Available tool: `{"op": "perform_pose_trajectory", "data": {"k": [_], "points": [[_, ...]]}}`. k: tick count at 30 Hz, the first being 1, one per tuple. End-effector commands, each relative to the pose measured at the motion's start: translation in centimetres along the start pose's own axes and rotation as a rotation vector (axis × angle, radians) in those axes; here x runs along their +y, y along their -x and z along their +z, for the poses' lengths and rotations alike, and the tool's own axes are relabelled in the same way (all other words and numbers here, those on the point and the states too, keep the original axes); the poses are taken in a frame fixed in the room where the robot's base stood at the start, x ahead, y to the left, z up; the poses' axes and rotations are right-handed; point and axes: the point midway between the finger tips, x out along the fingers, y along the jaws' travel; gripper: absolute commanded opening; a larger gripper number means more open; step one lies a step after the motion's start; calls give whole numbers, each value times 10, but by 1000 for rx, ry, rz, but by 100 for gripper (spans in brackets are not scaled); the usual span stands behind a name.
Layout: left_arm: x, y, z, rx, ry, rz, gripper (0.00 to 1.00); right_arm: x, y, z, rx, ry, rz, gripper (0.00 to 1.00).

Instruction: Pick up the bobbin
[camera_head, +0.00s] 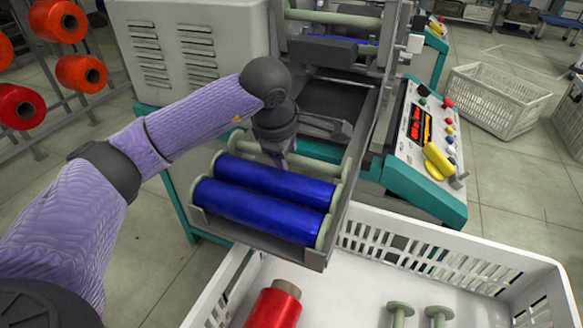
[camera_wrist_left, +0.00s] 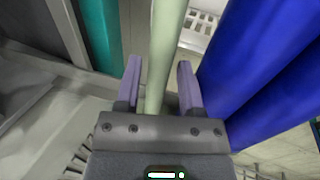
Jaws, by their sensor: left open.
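A pale green empty bobbin (camera_head: 314,165) lies across the metal tray (camera_head: 262,243) of the machine, behind two bobbins wound with blue thread (camera_head: 275,183). My left gripper (camera_head: 284,160) is over the empty bobbin from above. In the left wrist view the bobbin's bare shaft (camera_wrist_left: 160,45) runs between the two purple fingers of the open gripper (camera_wrist_left: 159,78), with a gap visible beside it. The blue bobbins (camera_wrist_left: 250,50) lie just to the right there. My right gripper is not in view.
A white crate (camera_head: 405,238) stands in front of the tray. It holds a red bobbin (camera_head: 274,307) and empty green bobbins (camera_head: 437,313). The control panel (camera_head: 424,140) is to the right. A rack with red and orange spools (camera_head: 80,73) stands at left.

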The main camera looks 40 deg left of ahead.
Motion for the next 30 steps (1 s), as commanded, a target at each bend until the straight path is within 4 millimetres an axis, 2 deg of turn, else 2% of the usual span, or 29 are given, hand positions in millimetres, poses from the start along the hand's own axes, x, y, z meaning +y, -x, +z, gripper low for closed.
{"op": "perform_pose_trajectory", "data": {"k": [1, 2, 8, 15, 25, 28, 30], "points": [[-3, -19, 0, 2, 1, -8, 49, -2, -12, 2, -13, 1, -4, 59], [-2, -21, 0, 2, 1, -6, 49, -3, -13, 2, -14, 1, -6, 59], [0, -16, 0, 1, 0, 0, 49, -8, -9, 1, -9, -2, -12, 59], [0, -16, 0, 1, 1, 0, 0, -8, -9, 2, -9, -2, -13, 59], [0, -14, 0, 0, 1, 0, 0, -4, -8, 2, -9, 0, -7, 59], [7, 4, 0, -2, 1, 5, 0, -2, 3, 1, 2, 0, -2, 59], [15, 25, 0, -3, 1, 8, 0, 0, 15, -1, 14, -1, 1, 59]]}}
